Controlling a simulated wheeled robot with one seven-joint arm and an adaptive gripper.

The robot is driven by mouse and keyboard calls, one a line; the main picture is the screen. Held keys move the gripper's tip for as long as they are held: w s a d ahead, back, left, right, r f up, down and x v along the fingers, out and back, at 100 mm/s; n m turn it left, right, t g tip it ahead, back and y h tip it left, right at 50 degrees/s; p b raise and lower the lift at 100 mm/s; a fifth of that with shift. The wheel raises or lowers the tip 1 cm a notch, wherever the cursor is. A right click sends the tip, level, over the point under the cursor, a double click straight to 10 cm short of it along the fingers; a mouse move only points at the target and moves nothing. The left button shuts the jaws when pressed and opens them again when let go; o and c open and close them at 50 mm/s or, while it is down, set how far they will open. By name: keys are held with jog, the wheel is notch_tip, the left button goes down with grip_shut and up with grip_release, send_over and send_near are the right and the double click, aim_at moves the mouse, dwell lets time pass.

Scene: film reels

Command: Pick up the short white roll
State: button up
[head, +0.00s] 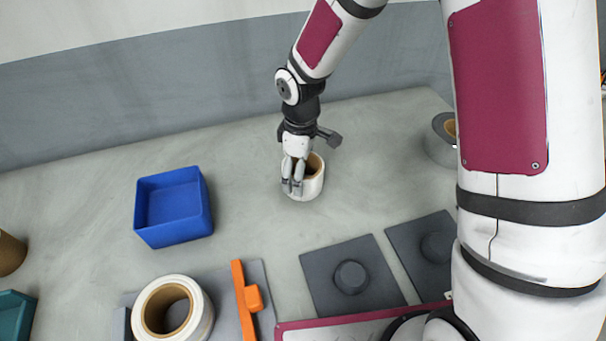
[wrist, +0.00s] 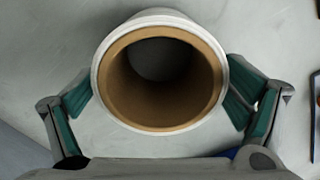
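A short white roll (head: 311,188) with a brown cardboard core stands upright on the grey table in the head view. My gripper (head: 293,176) is down at this roll, its fingers overlapping the roll's left side in that view. In the wrist view the same roll (wrist: 100,62) fills the upper middle, its open core facing the camera. There my gripper's teal-padded fingers stand on either side of it, spread wide. The fingertips are partly hidden behind the roll, and contact is not clear. Another white roll (head: 205,316) stands at the front left.
A blue bin (head: 173,236) stands left of the gripper. An orange bar (head: 244,300) lies beside the front roll. Two dark plates with round knobs (head: 325,262) (head: 408,240) lie at front right. A grey roll (head: 437,146) stands at back right. The table behind the gripper is clear.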

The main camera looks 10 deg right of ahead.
jog(key=c, duration=0.9)
jog(key=shift+o, duration=0.2)
jog(key=shift+r, duration=0.1)
